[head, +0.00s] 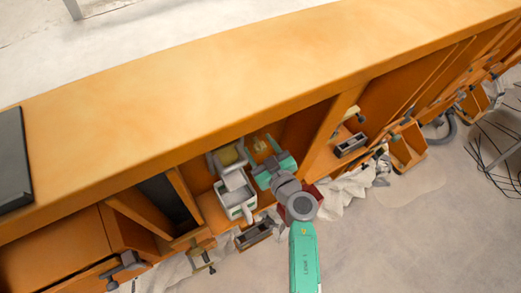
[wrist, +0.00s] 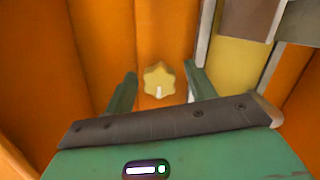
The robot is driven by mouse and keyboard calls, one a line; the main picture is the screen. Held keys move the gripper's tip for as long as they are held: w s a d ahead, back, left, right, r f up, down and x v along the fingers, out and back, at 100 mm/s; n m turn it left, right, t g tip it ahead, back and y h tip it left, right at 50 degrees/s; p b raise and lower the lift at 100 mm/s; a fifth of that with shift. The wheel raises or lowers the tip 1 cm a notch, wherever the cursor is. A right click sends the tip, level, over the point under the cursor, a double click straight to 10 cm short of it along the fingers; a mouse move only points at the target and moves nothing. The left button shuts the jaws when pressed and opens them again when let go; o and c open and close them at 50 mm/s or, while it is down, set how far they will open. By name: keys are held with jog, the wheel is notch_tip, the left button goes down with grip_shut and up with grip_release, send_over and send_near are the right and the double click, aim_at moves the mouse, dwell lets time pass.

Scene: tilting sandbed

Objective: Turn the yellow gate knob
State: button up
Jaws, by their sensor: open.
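The yellow gate knob (wrist: 159,80) is star-shaped with a small white mark. It sits on an orange panel, near the middle of the wrist view. My gripper (wrist: 161,90) is open, and its two green fingers stand apart to the left and right of the knob. I cannot tell how far the fingertips are from the knob. In the head view my gripper (head: 268,158) reaches into an orange bay under the long top, and a small yellow piece, likely the knob (head: 259,145), shows just beyond it.
A whitish box-like fitting (head: 237,196) with a yellow panel (head: 230,157) stands close on the left of my gripper in the head view. Orange bay walls (wrist: 85,50) enclose the space. The long orange top (head: 240,85) overhangs it. Grey floor (head: 390,240) lies in front.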

jog(key=c, duration=1)
jog(key=shift+o, duration=0.2)
